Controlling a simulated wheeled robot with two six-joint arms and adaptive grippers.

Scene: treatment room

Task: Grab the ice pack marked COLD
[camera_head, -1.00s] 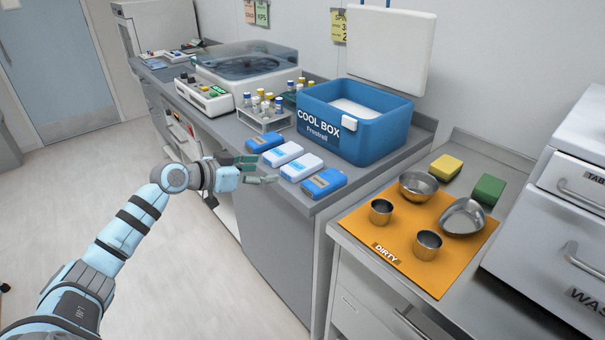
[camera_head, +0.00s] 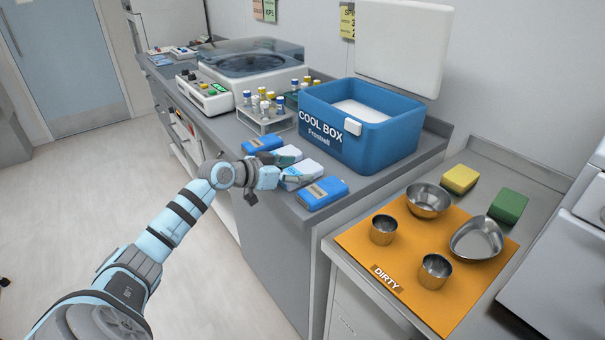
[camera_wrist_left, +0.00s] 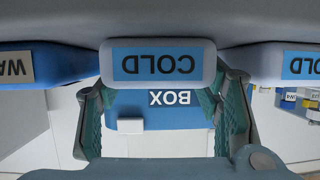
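Several ice packs lie in a row at the counter's front edge. A white pack (camera_head: 304,167) is third from the back; in the wrist view it is the middle pack (camera_wrist_left: 205,58), with its COLD label upside down. A second white pack (camera_head: 287,151) behind it also reads COLD in the wrist view (camera_wrist_left: 240,62). The nearest blue pack (camera_head: 322,193) has a label starting WA in the wrist view (camera_wrist_left: 60,62). My left gripper (camera_head: 290,180) is at the front end of the third pack, fingers open toward its two sides; contact is unclear. My right gripper is out of view.
A far blue pack (camera_head: 262,144) ends the row. The blue cool box (camera_head: 385,140) stands open behind the packs, and a tube rack (camera_head: 266,122) is to the left. An orange mat (camera_head: 385,262) with metal bowls and cups lies at right. Floor before the counter is clear.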

